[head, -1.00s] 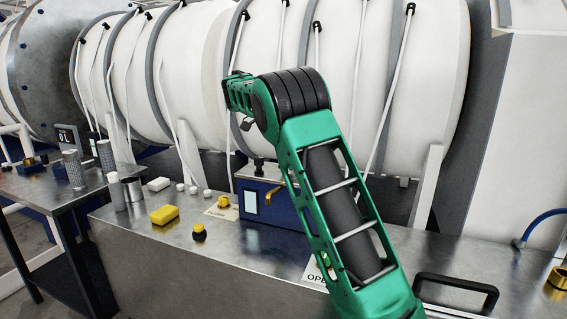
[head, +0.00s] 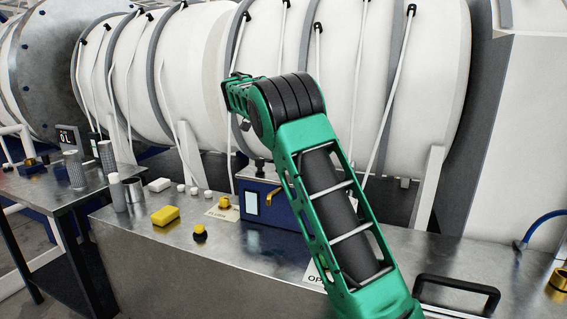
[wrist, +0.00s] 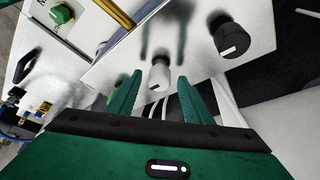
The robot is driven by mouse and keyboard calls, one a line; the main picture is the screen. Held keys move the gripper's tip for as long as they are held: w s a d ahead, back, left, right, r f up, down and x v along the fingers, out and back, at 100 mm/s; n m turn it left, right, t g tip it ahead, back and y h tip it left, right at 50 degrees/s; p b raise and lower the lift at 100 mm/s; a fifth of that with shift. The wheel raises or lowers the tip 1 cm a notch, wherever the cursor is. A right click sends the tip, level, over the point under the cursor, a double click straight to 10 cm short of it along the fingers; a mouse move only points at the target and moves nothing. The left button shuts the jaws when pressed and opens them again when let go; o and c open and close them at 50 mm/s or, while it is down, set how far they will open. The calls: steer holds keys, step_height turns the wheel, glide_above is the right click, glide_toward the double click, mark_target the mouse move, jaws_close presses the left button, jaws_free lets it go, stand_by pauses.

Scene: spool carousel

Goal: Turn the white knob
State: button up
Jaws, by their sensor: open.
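In the head view my arm reaches up and away, and the knob and the fingers cannot be made out.
A black knob (wrist: 232,38) with a white mark is right of the pale one. A green knob (wrist: 62,13) is at upper left. In the head view, a blue box (head: 262,203), a yellow block (head: 165,215) and a black handle (head: 457,292) are on the metal bench (head: 165,250).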

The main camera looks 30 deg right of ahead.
steer(key=v, duration=1)
steer(key=shift+r, duration=0.35)
steer(key=shift+w+a, duration=0.1)
steer(key=s+d+f+n+y, duration=0.25)
steer(key=s+d, duration=0.25)
steer(key=s, duration=0.6)
steer(key=s+d+f+n+y, duration=0.1)
steer(key=s+d+f+n, duration=0.15)
steer(key=s+d, duration=0.55)
steer(key=s+a+f+n, duration=0.2)
steer(key=s+a+f, duration=0.3)
steer(key=s, duration=0.4)
steer(key=s+a+f+n+y, duration=0.1)
steer(key=s+a+f+n, duration=0.2)
steer(key=s+a+f, duration=0.3)
steer(key=s+a+f+n, duration=0.3)
steer(key=s+a+f, duration=0.2)
steer(key=s, duration=0.8)
steer(key=shift+s+a+f+t, duration=0.2)
steer(key=shift+s+f+t, duration=0.1)
steer(key=shift+f, duration=0.1)
